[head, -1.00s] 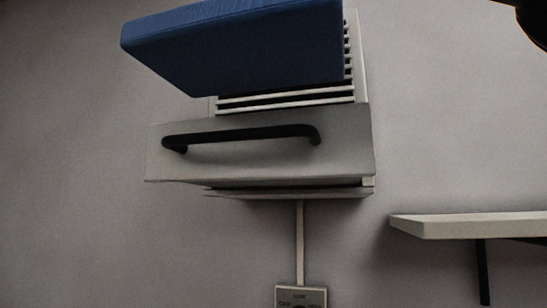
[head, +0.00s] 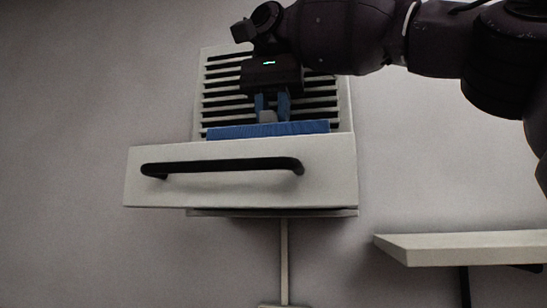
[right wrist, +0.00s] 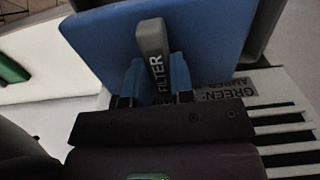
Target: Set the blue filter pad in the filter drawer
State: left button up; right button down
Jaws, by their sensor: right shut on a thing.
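The blue filter pad (head: 305,129) shows as a low strip above the front of the filter drawer (head: 240,190). The drawer is pulled out and has a black bar handle (head: 220,166). The pad's lower part is hidden behind the drawer front, so I cannot tell if it touches the drawer floor. My right gripper (head: 270,107) reaches down from above and is shut on the pad's grey tab. In the right wrist view the tab (right wrist: 153,45), marked FILTER, sits between the blue fingertips (right wrist: 157,80), with the pad (right wrist: 210,40) beyond. My left gripper is not in view.
A louvred housing (head: 212,95) on the wall stands behind the drawer. A pale shelf (head: 460,245) is at the lower right. A pale conduit (head: 284,260) runs down below the housing. A printed label (right wrist: 225,92) is near the slats. A green thing (right wrist: 12,70) is at the left edge.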

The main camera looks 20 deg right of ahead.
jog(key=shift+f, duration=2.7)
jog(key=shift+w+d+f, duration=0.15)
jog(key=shift+f, duration=0.7)
jog(key=shift+f, duration=0.1)
jog(key=c, duration=1)
grip_release()
jog(key=shift+r, duration=3.9)
